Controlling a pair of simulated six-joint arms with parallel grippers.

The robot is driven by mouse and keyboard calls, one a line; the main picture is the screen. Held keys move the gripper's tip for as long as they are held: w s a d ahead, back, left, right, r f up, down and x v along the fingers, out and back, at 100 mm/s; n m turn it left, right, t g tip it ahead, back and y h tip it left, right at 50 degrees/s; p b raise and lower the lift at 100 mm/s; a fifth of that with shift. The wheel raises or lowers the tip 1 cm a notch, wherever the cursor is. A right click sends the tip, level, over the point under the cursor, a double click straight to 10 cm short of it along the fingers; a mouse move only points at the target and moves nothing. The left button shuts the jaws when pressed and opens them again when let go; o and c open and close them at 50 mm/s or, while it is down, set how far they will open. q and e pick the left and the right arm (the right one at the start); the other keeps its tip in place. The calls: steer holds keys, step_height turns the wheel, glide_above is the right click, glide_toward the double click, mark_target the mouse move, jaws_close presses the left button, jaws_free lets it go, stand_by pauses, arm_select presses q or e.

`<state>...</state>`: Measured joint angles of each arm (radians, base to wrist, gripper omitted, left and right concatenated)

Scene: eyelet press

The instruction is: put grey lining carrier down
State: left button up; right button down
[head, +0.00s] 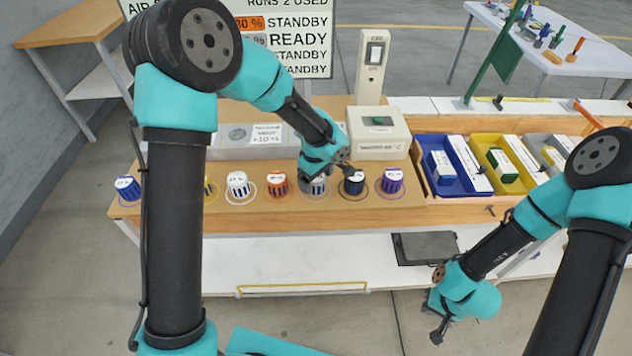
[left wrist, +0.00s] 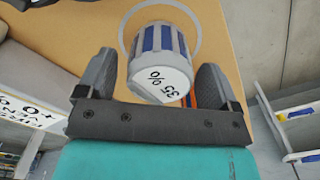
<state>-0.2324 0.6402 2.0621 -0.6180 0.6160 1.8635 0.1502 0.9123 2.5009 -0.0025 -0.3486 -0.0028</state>
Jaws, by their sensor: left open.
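The grey lining carrier (left wrist: 158,60), grey with blue stripes and a white top marked 35 %, stands on the tan board within a grey ring (left wrist: 197,22). In the head view the carrier (head: 319,187) is partly hidden by my left gripper (head: 335,172). In the left wrist view my left gripper (left wrist: 155,72) is open, with one finger on each side of the carrier and gaps visible. My right gripper (head: 437,328) hangs low at the right, in front of the bench and away from the carrier; its fingers are too small to read.
White (head: 237,184) and purple (head: 392,181) carriers stand further out. A press (head: 378,133) is behind; blue (head: 446,185) and yellow bins are right.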

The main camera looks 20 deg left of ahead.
arm_select(q)
step_height(320, 180, up, 10)
stand_by(0.4)
stand_by(0.5)
